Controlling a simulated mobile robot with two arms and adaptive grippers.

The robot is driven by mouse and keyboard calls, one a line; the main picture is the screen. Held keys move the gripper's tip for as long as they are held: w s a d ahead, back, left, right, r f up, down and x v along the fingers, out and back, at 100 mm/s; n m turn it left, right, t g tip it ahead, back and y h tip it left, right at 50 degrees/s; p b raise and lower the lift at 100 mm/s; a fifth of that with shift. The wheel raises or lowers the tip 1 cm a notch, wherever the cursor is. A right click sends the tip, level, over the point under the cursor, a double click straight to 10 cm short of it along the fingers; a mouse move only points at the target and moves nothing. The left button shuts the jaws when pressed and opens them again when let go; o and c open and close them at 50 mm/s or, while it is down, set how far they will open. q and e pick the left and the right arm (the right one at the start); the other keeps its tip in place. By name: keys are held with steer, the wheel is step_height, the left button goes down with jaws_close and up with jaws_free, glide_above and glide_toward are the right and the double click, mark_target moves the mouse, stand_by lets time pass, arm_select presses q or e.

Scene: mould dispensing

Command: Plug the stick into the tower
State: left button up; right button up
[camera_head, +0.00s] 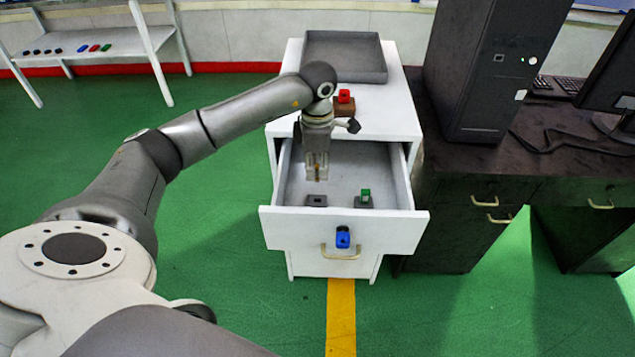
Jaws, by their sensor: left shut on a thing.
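My left gripper (317,174) points down over the open drawer, above a small dark square base (316,200) with a hole in it. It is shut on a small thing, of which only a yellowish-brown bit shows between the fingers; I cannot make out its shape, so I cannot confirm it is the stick. The black computer tower (494,75) stands upright on the dark desk at the right, apart from the gripper. My right gripper is not in view.
The white drawer (280,222) is pulled out and also holds a green block (365,195) on a dark base. A blue block (343,238) is at its front. On the cabinet are a grey tray (345,62) and a red block (344,96). A monitor (610,70) stands right.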

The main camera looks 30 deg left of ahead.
mark_target(318, 165)
arm_select(q)
steer(key=shift+r, duration=0.95)
steer(key=shift+r+p, duration=0.9)
steer(key=shift+r, duration=0.5)
